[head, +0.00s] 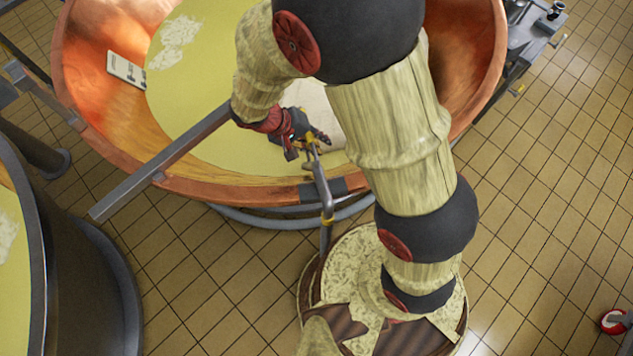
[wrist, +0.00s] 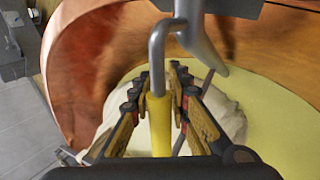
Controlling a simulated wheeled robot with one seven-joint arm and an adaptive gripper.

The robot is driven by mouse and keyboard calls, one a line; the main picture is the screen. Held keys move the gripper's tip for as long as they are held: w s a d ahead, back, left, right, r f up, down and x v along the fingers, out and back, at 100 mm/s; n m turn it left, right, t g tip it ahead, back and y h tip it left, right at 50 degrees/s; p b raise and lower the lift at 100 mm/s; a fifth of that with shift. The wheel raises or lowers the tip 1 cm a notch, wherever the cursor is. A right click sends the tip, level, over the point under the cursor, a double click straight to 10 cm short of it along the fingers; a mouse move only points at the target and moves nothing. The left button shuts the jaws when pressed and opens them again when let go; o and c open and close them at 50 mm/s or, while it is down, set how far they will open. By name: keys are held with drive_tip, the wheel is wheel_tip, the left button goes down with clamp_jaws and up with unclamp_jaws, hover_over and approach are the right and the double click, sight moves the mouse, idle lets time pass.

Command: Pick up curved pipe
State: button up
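The curved pipe (head: 322,180) is grey with yellow sections and stands at the near rim of the large copper vat, close to a dark clamp. In the wrist view, its yellow part (wrist: 159,125) runs up the middle to a grey bent end (wrist: 157,62). My gripper (head: 306,143) is over the vat at the pipe's upper end. In the wrist view, the fingers of my gripper (wrist: 156,82) lie on either side of the pipe and look apart, with gaps showing beside it. Whether either finger touches the pipe is unclear. My arm hides part of the vat.
The copper vat (head: 110,140) holds yellow liquid with pale lumps (head: 180,30). A grey bar (head: 165,160) crosses its left rim. A second vat (head: 45,260) stands at lower left. Tiled floor (head: 560,170) is open at right, with a red and white object (head: 613,321) at its edge.

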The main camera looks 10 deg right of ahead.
clamp_jaws()
idle(0.3)
wheel_tip(320, 180, up, 10)
drive_tip(key=p, duration=0.3)
idle(0.4)
drive_tip(key=shift+w+r, duration=0.1)
